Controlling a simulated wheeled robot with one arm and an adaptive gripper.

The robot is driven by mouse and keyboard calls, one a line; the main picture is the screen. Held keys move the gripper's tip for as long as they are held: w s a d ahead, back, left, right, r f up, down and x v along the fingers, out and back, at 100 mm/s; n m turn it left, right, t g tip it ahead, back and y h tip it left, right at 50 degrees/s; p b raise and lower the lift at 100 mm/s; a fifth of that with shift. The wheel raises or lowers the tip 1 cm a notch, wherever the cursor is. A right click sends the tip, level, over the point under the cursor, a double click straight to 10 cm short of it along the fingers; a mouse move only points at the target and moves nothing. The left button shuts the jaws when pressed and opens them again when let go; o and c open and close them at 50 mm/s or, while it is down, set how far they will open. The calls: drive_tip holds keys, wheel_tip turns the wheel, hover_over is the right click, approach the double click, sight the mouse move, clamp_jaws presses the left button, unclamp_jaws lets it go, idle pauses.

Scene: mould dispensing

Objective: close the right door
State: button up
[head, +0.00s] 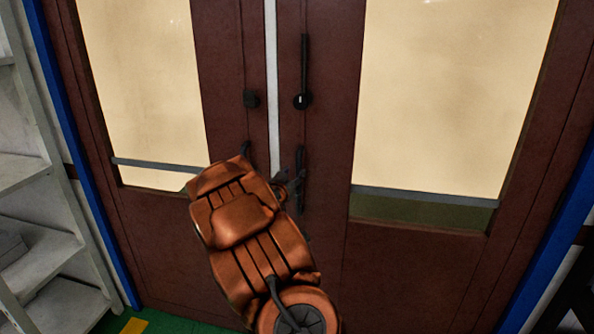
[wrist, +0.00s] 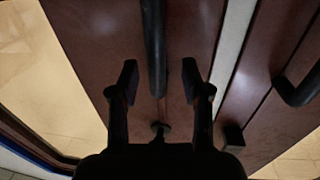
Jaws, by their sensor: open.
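The right door (head: 330,240) is dark red-brown with a large pale glass pane. Its lower black bar handle (head: 300,170) stands near its inner edge. A pale strip (head: 272,80) shows between it and the left door (head: 225,100); I cannot tell whether the doors are fully shut. My gripper (head: 289,184) is at the lower handle, partly hidden behind my arm. In the wrist view my gripper (wrist: 160,80) is open, with its fingers apart on either side of a black bar handle (wrist: 153,45). Contact with the handle is not clear.
A black lock knob (head: 302,101) and an upper bar sit above the handle. The left door has its own handle (wrist: 295,90), at right in the wrist view. A grey shelf unit (head: 35,200) stands at the left. Blue frame posts (head: 560,240) flank the doors.

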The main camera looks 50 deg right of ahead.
drive_tip(key=v, duration=0.7)
drive_tip(key=shift+w, duration=0.15)
idle(0.4)
drive_tip(key=w+a+f+n+t+y, duration=0.25)
drive_tip(key=a+y, duration=0.35)
drive_tip(key=a, duration=0.6)
drive_tip(key=w+a+f+n+t+y, duration=0.1)
drive_tip(key=w+a+f+n+y, duration=0.15)
drive_tip(key=a+y, duration=0.7)
drive_tip(key=s+a+n+g, duration=0.15)
drive_tip(key=s+a, duration=0.25)
drive_tip(key=a, duration=0.5)
drive_tip(key=s+a+n+g, duration=0.1)
drive_tip(key=s+a+n, duration=0.25)
drive_tip(key=a, duration=0.45)
drive_tip(key=s+a+n+g+y, duration=0.1)
drive_tip(key=s+a+n+g, duration=0.1)
drive_tip(key=s, duration=1.2)
drive_tip(key=s+a+n+g, duration=0.2)
drive_tip(key=s+a+g, duration=0.3)
drive_tip(key=s, duration=0.9)
drive_tip(key=shift+a+r+g+y, duration=0.2)
drive_tip(key=shift+g+y, duration=0.15)
drive_tip(key=shift+g, duration=0.35)
drive_tip(key=shift+s, duration=0.1)
drive_tip(key=shift+c, duration=0.2)
